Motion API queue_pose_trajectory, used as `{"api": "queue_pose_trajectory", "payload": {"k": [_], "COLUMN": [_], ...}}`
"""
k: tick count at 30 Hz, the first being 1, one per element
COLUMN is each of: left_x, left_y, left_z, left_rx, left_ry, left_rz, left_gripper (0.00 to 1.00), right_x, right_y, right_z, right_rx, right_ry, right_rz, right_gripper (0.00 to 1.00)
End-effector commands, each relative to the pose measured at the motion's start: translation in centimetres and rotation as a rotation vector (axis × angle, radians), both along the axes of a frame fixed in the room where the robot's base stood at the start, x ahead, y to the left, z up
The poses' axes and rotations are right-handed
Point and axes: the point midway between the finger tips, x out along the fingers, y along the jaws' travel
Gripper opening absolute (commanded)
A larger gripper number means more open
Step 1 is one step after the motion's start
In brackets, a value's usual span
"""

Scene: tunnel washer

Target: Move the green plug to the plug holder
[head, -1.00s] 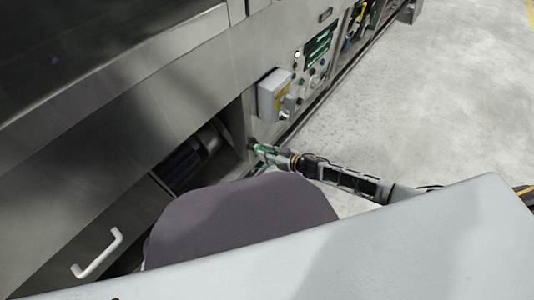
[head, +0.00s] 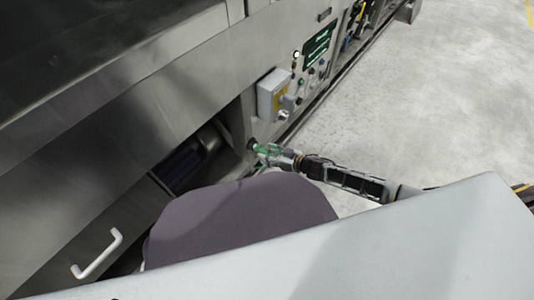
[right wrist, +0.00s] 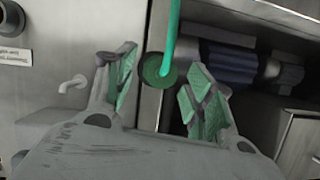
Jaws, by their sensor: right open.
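The green plug (right wrist: 160,71) shows in the right wrist view as a round green disc with a green cable running up from it. It lies between and beyond the fingertips of my right gripper (right wrist: 160,84). The gripper's green-padded fingers are spread, and I see no finger closed on the plug. In the head view my right gripper (head: 264,150) is beside the machine's front, below a grey switch box. The plug is hard to make out there among the green pads. I cannot pick out the plug holder for certain. My left gripper is not in view.
The grey switch box (head: 272,93) stands out from the machine panel. An open bay with dark cylinders (right wrist: 228,62) lies right of the plug in the wrist view. A small white pipe (right wrist: 72,83) juts out at left. The floor (head: 440,110) is clear.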

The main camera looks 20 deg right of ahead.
Motion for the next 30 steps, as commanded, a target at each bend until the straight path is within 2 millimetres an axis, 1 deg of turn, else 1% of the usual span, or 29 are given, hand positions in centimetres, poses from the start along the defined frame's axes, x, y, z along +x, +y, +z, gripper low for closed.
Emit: {"api": "queue_pose_trajectory", "payload": {"k": [13, 30], "left_x": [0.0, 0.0], "left_y": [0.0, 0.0], "left_z": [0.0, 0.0], "left_rx": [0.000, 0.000], "left_ry": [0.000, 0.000], "left_rz": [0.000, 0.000], "left_gripper": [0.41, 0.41], "right_x": [-3.1, -6.1], "right_y": [-2.6, -5.3], "right_z": [1.6, 3.3], "right_rx": [0.000, 0.001], "right_ry": [0.002, 0.001], "right_rz": [0.001, 0.000], "right_gripper": [0.54, 0.54]}}
